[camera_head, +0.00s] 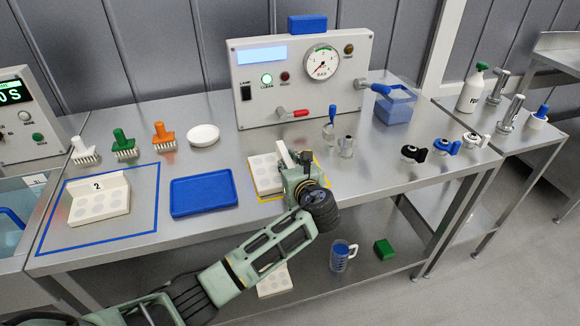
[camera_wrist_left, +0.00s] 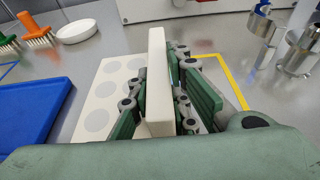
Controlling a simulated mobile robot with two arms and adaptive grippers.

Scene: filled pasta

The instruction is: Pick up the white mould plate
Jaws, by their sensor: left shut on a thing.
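The white mould plate (camera_head: 263,173) is at the middle of the bench, over the yellow outline, with round recesses and an upright white wall along its right side. In the left wrist view the plate (camera_wrist_left: 98,95) shows its recesses, and its wall (camera_wrist_left: 157,75) stands between the fingers. My left gripper (camera_head: 299,172) is shut on this wall, one finger on each side. The plate looks level; whether it touches the bench cannot be told. The gripper hides its right part in the head view. My right gripper is not in view.
Another white mould plate, marked 2 (camera_head: 98,203), sits in a blue outline at left. A blue tray (camera_head: 203,196) lies left of the held plate. A gauge panel (camera_head: 300,75) stands behind. Metal fittings (camera_head: 346,147) stand close right. Brushes (camera_head: 163,136) and a white dish (camera_head: 203,135) are behind the tray.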

